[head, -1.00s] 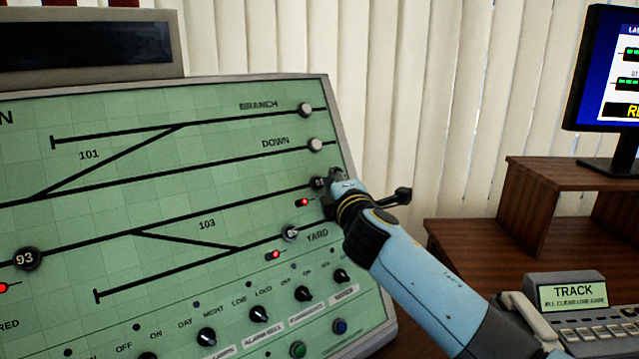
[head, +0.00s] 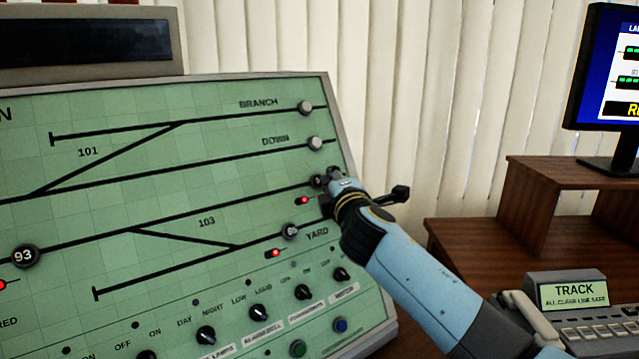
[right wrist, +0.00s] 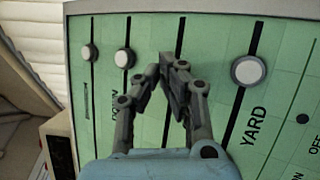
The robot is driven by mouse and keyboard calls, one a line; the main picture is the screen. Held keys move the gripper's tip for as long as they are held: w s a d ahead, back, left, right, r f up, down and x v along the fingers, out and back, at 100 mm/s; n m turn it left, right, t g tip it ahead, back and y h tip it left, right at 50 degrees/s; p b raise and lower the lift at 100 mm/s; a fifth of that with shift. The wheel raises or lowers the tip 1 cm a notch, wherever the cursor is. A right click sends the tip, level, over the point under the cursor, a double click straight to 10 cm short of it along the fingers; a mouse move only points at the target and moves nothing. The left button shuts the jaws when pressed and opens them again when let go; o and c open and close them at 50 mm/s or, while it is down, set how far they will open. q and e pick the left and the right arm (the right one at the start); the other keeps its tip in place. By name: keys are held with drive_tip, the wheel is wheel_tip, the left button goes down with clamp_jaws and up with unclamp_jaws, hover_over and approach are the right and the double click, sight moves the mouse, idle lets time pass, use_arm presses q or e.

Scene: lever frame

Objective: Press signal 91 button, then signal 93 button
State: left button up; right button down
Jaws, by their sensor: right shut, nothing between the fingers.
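The signal 93 button (head: 25,256) is a round dark button with a white "93" at the left of the green panel in the head view. My right gripper (head: 326,180) is shut and empty at the right end of the third track line. Its fingertips are at a small dark button (head: 317,182), mostly hidden by the gripper, whose number I cannot read. In the right wrist view the shut fingertips (right wrist: 165,70) lie over a black track line between two white buttons. Whether they touch the panel I cannot tell. My left gripper is not in view.
Close by are the YARD line button (head: 290,231), the DOWN button (head: 315,144) and the BRANCH button (head: 305,108). Red lamps (head: 304,200) glow beside the lines. Knobs (head: 259,313) line the lower panel. A telephone (head: 530,315) and a monitor (head: 610,70) stand right.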

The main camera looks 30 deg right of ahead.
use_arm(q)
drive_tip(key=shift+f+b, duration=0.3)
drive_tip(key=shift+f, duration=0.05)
use_arm(e)
drive_tip(key=shift+w+f, duration=0.25)
drive_tip(key=shift+w, duration=0.2)
idle(0.4)
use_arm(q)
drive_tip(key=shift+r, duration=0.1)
use_arm(e)
drive_tip(key=shift+s+r, duration=0.1)
use_arm(q)
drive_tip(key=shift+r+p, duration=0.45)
drive_tip(key=shift+p, duration=0.1)
use_arm(e)
drive_tip(key=shift+s+r, duration=0.35)
drive_tip(key=shift+s, duration=0.35)
use_arm(q)
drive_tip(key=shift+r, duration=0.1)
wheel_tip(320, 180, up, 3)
drive_tip(key=p, duration=0.3)
use_arm(e)
drive_tip(key=s, duration=0.1)
drive_tip(key=s+r, duration=0.1)
drive_tip(key=s, duration=0.1)
drive_tip(key=s+r, duration=0.1)
drive_tip(key=shift+s+d+r, duration=0.15)
drive_tip(key=shift+s, duration=0.05)
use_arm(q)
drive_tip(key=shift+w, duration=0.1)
